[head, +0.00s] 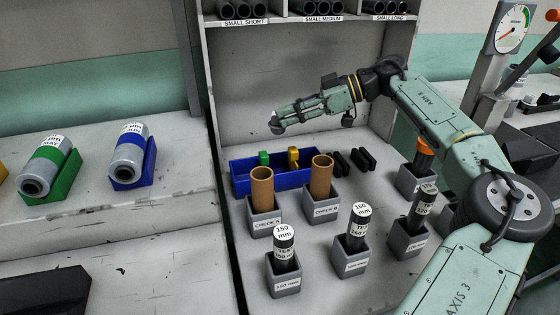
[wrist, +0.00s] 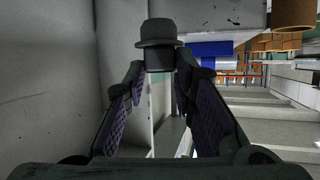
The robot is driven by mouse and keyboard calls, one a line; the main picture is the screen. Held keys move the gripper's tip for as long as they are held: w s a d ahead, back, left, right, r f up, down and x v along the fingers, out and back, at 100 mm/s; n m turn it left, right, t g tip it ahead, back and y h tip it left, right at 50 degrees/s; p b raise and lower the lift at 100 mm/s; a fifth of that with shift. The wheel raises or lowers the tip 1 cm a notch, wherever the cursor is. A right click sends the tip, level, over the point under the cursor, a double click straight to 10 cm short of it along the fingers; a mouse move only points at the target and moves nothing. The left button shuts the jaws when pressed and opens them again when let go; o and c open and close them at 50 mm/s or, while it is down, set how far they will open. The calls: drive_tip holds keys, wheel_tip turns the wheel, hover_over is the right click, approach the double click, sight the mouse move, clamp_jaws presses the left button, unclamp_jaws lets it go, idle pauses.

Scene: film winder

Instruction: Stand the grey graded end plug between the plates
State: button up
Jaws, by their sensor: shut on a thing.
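My gripper (head: 286,119) reaches out to the left above the bench, above and behind the blue tray. It is shut on the grey end plug (wrist: 159,56), which sits between the fingertips in the wrist view. The plug has a wider rounded head and a narrower squarish body; its grading cannot be made out. In the head view the plug (head: 277,127) shows small and dark at the fingertips, clear of the bench. Two dark upright pieces (head: 363,160) stand right of the tray; I cannot tell whether these are the plates.
The blue tray (head: 239,187) holds a green and a yellow piece. Brown tubes (head: 321,178) stand in grey holders in front, with several black labelled cylinders (head: 357,228) nearby. A shelf unit (head: 207,75) rises behind. Two rolls in green and blue cradles (head: 150,170) lie left.

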wheel_tip(320, 180, down, 8)
drive_tip(key=shift+f+p, duration=0.25)
drive_tip(key=shift+p, duration=0.1)
drive_tip(key=shift+f, duration=0.1)
drive_tip(key=shift+f, duration=0.5)
drive_tip(key=o, duration=0.8)
drive_tip(key=shift+r, duration=0.15)
drive_tip(key=v, duration=0.8)
drive_tip(key=b+v, duration=0.1)
drive_tip(key=v, duration=0.3)
drive_tip(key=shift+d+r, duration=0.1)
drive_tip(key=shift+r, duration=0.35)
drive_tip(key=shift+r, duration=0.15)
